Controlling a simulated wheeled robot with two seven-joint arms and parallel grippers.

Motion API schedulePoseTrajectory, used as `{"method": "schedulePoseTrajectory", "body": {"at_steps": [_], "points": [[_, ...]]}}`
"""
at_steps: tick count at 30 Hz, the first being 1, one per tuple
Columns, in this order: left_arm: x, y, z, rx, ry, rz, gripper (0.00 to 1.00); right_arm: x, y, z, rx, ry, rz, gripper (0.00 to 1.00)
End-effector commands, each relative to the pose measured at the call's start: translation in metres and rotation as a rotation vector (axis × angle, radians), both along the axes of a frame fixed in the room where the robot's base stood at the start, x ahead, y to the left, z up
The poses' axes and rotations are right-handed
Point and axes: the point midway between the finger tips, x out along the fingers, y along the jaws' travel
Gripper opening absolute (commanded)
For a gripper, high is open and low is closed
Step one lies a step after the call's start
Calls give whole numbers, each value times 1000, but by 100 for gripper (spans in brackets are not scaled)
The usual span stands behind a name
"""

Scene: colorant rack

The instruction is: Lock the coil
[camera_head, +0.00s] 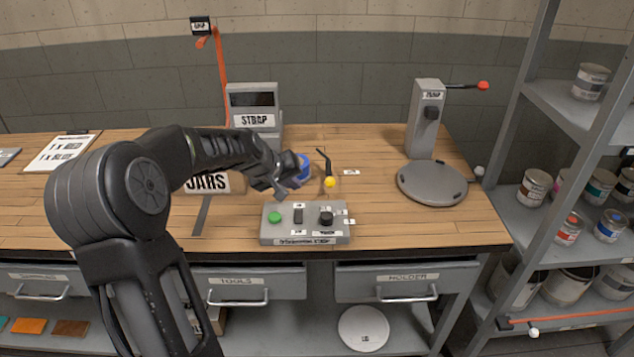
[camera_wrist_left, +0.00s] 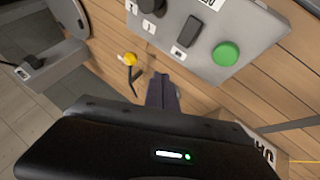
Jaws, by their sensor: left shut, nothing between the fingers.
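My left gripper (camera_head: 280,194) is shut and empty, above the bench just behind the control box. Its closed fingers also show in the left wrist view (camera_wrist_left: 162,92). A black bent lever with a yellow ball (camera_head: 330,182) is right of the gripper, apart from it; the yellow ball also shows in the wrist view (camera_wrist_left: 130,59). A blue round thing (camera_head: 303,168) is partly hidden behind the gripper; I cannot tell if it is the coil. The grey control box (camera_head: 270,236) has a green button (camera_head: 274,217), a black switch (camera_head: 298,215) and a black knob (camera_head: 326,218). My right gripper is not in view.
A grey machine labelled STRAP (camera_head: 255,100) stands behind, with an orange strap (camera_head: 222,75) hanging beside it. A sign (camera_head: 208,183) reading JARS is left of the gripper. A round-plate stand (camera_head: 432,184) is at right. The bench right of the control box is clear.

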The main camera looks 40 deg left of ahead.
Motion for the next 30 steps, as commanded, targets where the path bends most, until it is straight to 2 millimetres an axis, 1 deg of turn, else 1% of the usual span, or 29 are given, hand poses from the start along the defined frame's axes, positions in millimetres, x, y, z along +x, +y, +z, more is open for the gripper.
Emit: {"method": "schedulePoseTrajectory", "body": {"at_steps": [1, 10, 11, 12, 15, 18, 22, 30], "points": [[6, 0, -6, -4, 4, -3, 0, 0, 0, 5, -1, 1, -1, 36], [45, 2, -52, -3, 2, -2, 0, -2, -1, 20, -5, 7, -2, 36], [49, 1, -53, -2, 1, -4, 0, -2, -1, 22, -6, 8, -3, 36], [56, -5, -46, 0, -1, -7, 0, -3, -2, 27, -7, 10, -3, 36], [67, -12, -45, 2, -2, -5, 0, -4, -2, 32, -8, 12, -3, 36], [74, -16, -45, 1, 0, -3, 0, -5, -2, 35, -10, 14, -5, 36], [78, -18, -45, 1, -1, 0, 0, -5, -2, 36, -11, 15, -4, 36], [78, -18, -46, 1, -1, 0, 0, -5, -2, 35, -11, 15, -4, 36]]}}
